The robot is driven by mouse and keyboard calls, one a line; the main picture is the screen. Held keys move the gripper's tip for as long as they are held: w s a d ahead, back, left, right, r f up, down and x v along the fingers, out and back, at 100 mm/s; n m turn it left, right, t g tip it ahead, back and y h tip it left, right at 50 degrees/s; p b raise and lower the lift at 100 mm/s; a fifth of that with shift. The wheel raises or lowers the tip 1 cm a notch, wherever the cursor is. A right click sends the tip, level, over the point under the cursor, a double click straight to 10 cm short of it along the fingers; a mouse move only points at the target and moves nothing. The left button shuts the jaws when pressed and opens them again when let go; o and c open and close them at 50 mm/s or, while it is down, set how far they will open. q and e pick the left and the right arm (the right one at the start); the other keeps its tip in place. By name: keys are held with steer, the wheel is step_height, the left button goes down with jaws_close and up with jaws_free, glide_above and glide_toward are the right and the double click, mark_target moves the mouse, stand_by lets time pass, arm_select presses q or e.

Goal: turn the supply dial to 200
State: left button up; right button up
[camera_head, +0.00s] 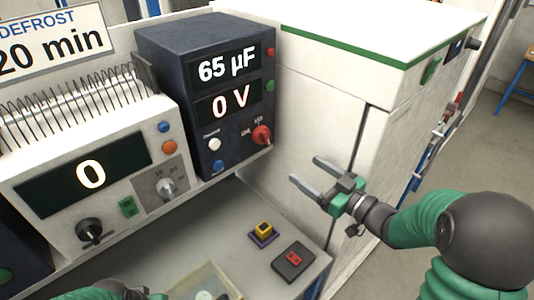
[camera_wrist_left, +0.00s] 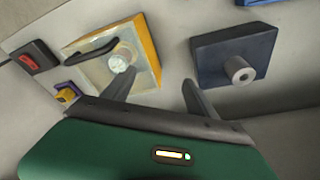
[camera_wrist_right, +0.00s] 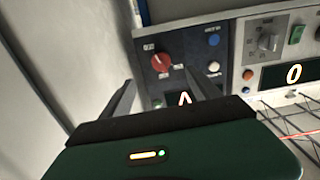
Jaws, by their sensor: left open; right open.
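The white unit with the lit "0" display (camera_head: 90,174) carries a black knob (camera_head: 90,232) and a grey dial (camera_head: 166,187) on a marked plate; which one is the supply dial I cannot tell. The grey dial also shows upside down in the right wrist view (camera_wrist_right: 268,43). The dark blue unit (camera_head: 160,50) reads 65 µF and 0 V and has a red knob (camera_head: 261,135). My right gripper (camera_head: 305,170) is open and empty, right of the red knob and apart from it. My left gripper (camera_wrist_left: 158,76) is open above the bench, mostly cut off in the head view.
A black block with a red switch (camera_head: 293,259) and a small yellow button on a purple base (camera_head: 263,231) sit on the grey bench. A white cabinet (camera_head: 310,110) stands right.

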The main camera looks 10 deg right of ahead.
steer(key=r+n, duration=0.1)
steer(key=p, duration=0.2)
glide_toward(268, 140)
steer(key=w, duration=0.2)
steer(key=x, duration=0.2)
steer(key=p+x, duration=0.1)
steer(key=x, duration=0.2)
steer(key=a+x, duration=0.1)
steer(key=x, duration=0.1)
steer(key=shift+a+r, duration=0.1)
steer(key=shift+a, duration=0.15)
steer(key=shift+w+a+p, duration=0.25)
steer(key=shift+w+p, duration=0.05)
steer(key=shift+w, duration=0.1)
steer(key=shift+d, duration=0.15)
